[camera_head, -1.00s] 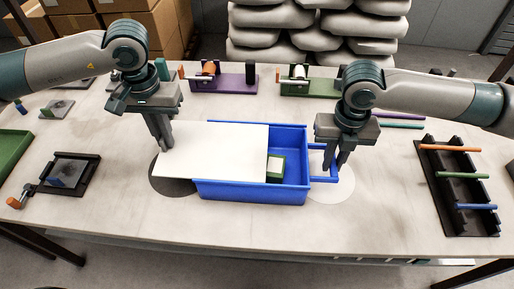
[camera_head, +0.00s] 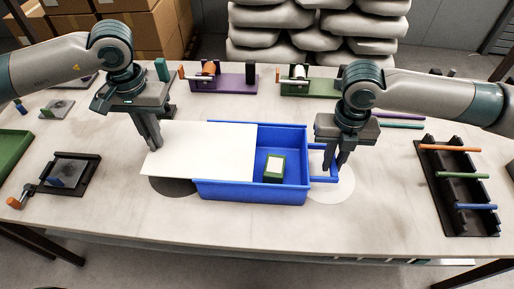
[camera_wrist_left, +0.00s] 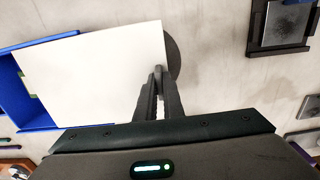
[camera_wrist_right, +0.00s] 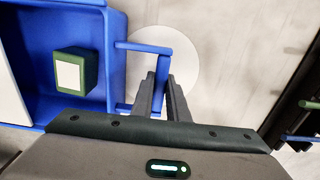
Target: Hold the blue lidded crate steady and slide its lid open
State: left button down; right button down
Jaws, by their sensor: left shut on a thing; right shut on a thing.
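The blue crate (camera_head: 293,190) stands on the table, open over its right part. Its flat white lid (camera_head: 205,150) covers the left part and sticks out past the crate's left end. A green block with a white top (camera_head: 274,168) lies inside the open part. My left gripper (camera_head: 154,144) is shut on the lid's left edge; the left wrist view shows its fingers (camera_wrist_left: 158,72) at that edge. My right gripper (camera_head: 337,166) is shut on the blue handle (camera_wrist_right: 163,72) at the crate's right end. The crate also shows in the right wrist view (camera_wrist_right: 116,60).
A black rack (camera_head: 460,200) with coloured rods stands at the right. A purple fixture (camera_head: 232,82) and a green fixture (camera_head: 310,88) stand behind the crate. A black framed plate (camera_head: 70,173) and a green tray (camera_head: 12,155) are at the left. Table in front is clear.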

pick_arm(q)
jog(key=shift+a, duration=0.65)
pick_arm(e)
jog(key=shift+d, duration=0.1)
pick_arm(q)
jog(key=c, duration=1.8)
grip_release()
notch_tip(320, 180, up, 12)
pick_arm(e)
jog(key=c, duration=1.2)
grip_release()
jog(key=shift+o, duration=0.2)
